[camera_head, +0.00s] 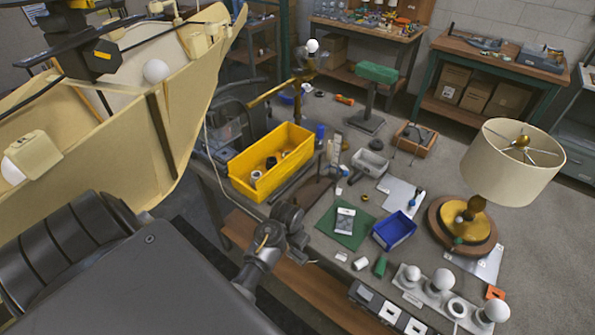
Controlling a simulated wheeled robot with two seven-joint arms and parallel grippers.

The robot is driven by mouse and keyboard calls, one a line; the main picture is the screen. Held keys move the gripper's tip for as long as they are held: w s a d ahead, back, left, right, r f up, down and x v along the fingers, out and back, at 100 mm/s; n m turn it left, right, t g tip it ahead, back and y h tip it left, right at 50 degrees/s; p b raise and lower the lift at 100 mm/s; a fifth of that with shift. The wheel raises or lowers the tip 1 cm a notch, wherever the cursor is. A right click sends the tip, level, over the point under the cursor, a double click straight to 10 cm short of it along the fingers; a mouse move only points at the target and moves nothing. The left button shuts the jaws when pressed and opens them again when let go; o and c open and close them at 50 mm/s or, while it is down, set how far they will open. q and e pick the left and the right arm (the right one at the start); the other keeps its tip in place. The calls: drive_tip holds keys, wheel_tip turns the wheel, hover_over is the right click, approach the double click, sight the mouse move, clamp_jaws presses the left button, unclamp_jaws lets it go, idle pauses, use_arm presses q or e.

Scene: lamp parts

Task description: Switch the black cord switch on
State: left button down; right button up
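I cannot pick out the black cord switch for certain in the head view. A thin black cable (34,96) crosses the cream panelled piece at upper left, and I see no clear switch body on it. A table lamp with a cream shade (510,170) and brass stem stands on a round wooden base (461,226) at the right of the table. A dark jointed part with a silver tube (264,257) rises at the table's near left edge; I cannot tell whether it is mine. No gripper fingertips can be made out.
A yellow bin (272,163) with loose parts stands at the table's left. A blue tray (394,231), a green mat (344,226) and a white strip with several bulbs (436,297) lie nearer. The large cream piece (105,135) blocks the upper left. Benches stand behind.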

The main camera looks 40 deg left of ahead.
use_arm(q)
drive_tip(key=shift+f, duration=0.2)
idle(0.6)
drive_tip(key=shift+f+b, duration=0.45)
drive_tip(key=shift+f, duration=0.25)
idle(0.3)
wheel_tip(320, 180, up, 3)
drive_tip(key=shift+f+p, duration=0.1)
drive_tip(key=shift+p, duration=1.1)
drive_tip(key=shift+r, duration=2.15)
